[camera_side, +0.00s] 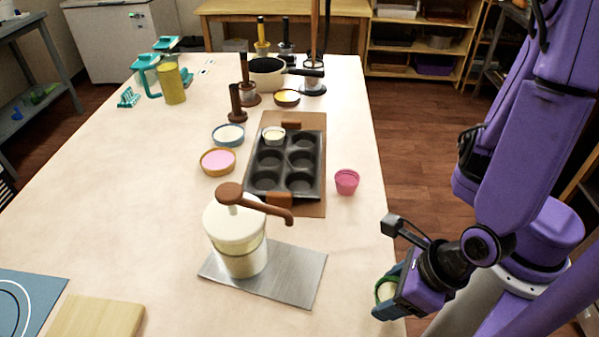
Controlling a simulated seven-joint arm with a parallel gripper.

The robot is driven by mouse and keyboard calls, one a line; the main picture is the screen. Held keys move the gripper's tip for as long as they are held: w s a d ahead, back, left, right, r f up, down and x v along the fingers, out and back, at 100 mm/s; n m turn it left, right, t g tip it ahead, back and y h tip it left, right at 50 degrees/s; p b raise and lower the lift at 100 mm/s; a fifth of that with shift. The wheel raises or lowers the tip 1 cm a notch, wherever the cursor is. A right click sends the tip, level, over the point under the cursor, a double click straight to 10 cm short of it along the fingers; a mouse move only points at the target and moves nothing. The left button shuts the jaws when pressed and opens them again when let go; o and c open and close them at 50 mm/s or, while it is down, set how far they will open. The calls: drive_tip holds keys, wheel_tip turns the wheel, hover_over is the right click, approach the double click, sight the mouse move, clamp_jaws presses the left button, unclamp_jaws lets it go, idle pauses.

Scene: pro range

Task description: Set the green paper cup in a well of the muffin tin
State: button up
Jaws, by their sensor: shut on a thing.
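The dark muffin tin (268,180) lies on a brown board in the middle of the table. A pale cup (274,134) sits in its far left well; the other wells look empty. My gripper (384,296) is at the lower right, over the table's right edge, well apart from the tin. It is shut on the green paper cup (380,287), which shows a green rim and a pale inside. Part of the cup is hidden by the fingers.
A pink cup (346,182) stands right of the tin. Bowls (218,162) stand left of it. The table's right strip is mostly clear.

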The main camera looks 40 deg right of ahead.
idle(0.4)
wheel_tip(320, 180, up, 18)
drive_tip(key=m+h, duration=0.2)
drive_tip(key=m, duration=0.4)
hover_over(297, 184)
drive_tip(key=s, duration=0.1)
wheel_tip(297, 184, down, 10)
drive_tip(key=shift+s+a+f+t, duration=0.2)
drive_tip(key=shift+f+t, duration=0.1)
drive_tip(key=shift+f, duration=0.3)
drive_tip(key=shift+f, duration=2.95)
drive_tip(key=shift+s+d+f, duration=0.1)
drive_tip(key=shift+s+f, duration=0.05)
drive_tip(key=shift+f, duration=0.75)
